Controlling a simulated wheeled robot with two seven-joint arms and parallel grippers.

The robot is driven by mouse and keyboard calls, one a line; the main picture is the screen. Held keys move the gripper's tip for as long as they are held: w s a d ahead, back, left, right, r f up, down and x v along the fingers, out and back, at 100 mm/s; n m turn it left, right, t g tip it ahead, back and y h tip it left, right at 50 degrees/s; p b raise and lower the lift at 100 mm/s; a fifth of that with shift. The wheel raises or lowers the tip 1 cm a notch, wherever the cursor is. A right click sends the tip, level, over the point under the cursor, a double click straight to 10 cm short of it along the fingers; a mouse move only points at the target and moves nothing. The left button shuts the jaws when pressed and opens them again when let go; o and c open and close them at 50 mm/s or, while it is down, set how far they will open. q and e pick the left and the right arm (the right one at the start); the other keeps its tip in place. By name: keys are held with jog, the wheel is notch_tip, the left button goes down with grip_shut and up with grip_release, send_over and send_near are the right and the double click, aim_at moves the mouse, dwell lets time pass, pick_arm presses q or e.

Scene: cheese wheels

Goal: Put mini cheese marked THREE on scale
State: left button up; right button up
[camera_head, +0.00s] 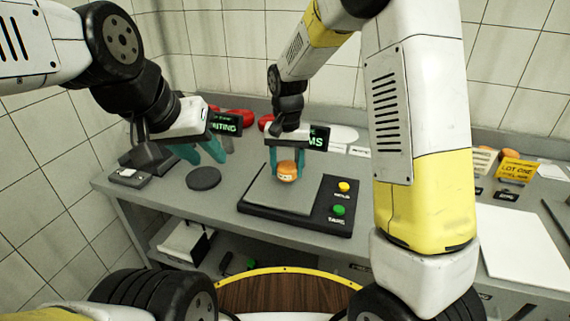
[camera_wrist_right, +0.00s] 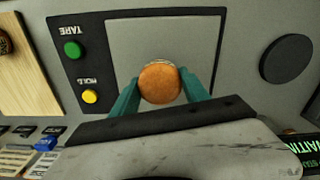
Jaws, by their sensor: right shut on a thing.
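A small orange-brown mini cheese (camera_head: 287,173) is held between the teal fingers of my right gripper (camera_head: 286,165), over the scale's grey plate. The right wrist view shows the same cheese (camera_wrist_right: 160,83) between the fingers (camera_wrist_right: 161,88). Its marking cannot be read. I cannot tell if the cheese touches the plate. The scale (camera_head: 322,221) is a black slab with a grey plate, a yellow button (camera_head: 344,187) and a green button (camera_head: 338,210). My left gripper (camera_head: 203,152) is open and empty, above the bench left of the scale.
A dark round disc (camera_head: 203,178) lies on the grey bench left of the scale. Red objects (camera_head: 235,116) are at the back. A yellow "LOT ONE" card (camera_head: 515,170) and a white board (camera_head: 520,243) are to the right. A wooden round surface (camera_head: 285,294) is in front, below.

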aim_at(285, 175)
jog(key=shift+w+a, duration=0.2)
jog(key=shift+w, duration=0.35)
jog(key=shift+f, duration=1.8)
jog(key=shift+f, duration=0.15)
jog(key=o, duration=1.4)
